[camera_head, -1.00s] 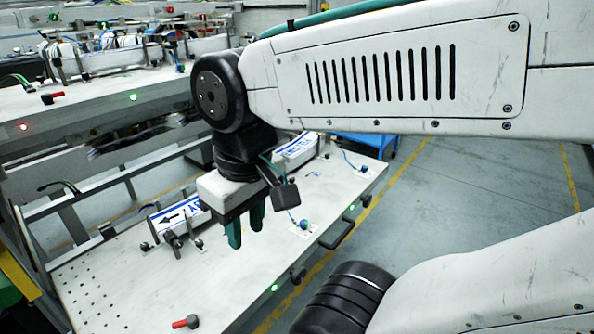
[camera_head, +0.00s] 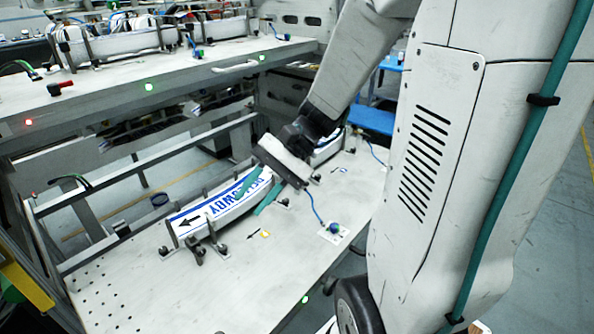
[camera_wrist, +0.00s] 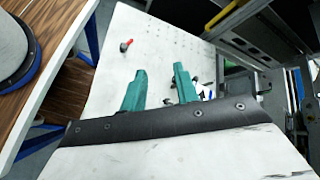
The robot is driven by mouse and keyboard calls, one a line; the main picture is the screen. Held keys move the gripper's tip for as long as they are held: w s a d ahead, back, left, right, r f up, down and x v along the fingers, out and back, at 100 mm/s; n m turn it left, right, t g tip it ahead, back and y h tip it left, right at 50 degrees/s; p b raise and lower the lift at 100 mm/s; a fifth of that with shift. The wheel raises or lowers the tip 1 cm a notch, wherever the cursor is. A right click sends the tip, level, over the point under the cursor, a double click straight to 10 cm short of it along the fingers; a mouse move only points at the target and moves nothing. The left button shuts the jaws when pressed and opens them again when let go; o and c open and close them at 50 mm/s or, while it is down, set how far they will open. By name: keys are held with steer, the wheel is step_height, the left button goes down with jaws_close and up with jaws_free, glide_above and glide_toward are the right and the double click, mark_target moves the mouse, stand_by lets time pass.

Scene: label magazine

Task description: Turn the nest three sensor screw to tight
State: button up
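My gripper (camera_head: 252,193) hangs over the lower drawer (camera_head: 120,287), with its two green fingers apart and nothing between them. In the wrist view the gripper (camera_wrist: 158,88) also shows a clear gap between its fingers. A nest holding a white label stack with blue print and a black arrow (camera_head: 225,205) lies beside the fingers, and black clamps (camera_head: 198,250) stand at its front. A blue sensor (camera_head: 333,228) with a blue cable sits on a pale plate to the right. I cannot tell which nest is number three, and its screw is not clearly visible.
An upper shelf (camera_head: 190,85) carries more nests and a red-handled lever (camera_head: 60,88). Green lights (camera_head: 149,87) and a red light (camera_head: 28,122) show on its front. The drawer's left front, with small holes, is clear. A red knob (camera_wrist: 126,45) shows in the wrist view.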

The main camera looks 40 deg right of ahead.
steer(key=w+d+f+m+t+y, duration=0.1)
steer(key=w+d+f+m+t, duration=0.3)
steer(key=d, duration=0.3)
steer(key=w+d+f+m+t, duration=0.3)
steer(key=w+d+m+t, duration=0.2)
steer(key=d+m+t, duration=0.15)
steer(key=s+d+f+m+t+h, duration=0.1)
steer(key=d+f+m+t+h, duration=0.1)
steer(key=d, duration=0.4)
steer(key=d+f+m+t+h, duration=0.2)
steer(key=d+f+m+h, duration=0.2)
steer(key=d+f+m, duration=0.1)
steer(key=s+d+f+m+t+h, duration=0.1)
steer(key=d+f+m+t+h, duration=0.1)
steer(key=d, duration=0.5)
steer(key=shift+s+d+f+m+t+h, duration=0.15)
steer(key=shift+f+m+t+h, duration=0.1)
steer(key=shift+f+m, duration=0.35)
steer(key=shift+s+a+f+m+t+h, duration=0.15)
steer(key=shift+f+m+h, duration=0.2)
steer(key=shift+m, duration=0.3)
steer(key=shift+w+d+f, duration=0.15)
steer(key=shift+w+d, duration=0.05)
steer(key=w, duration=0.4)
steer(key=w+a, duration=0.1)
steer(key=w, duration=0.2)
steer(key=shift+c, duration=0.2)
jaws_close()
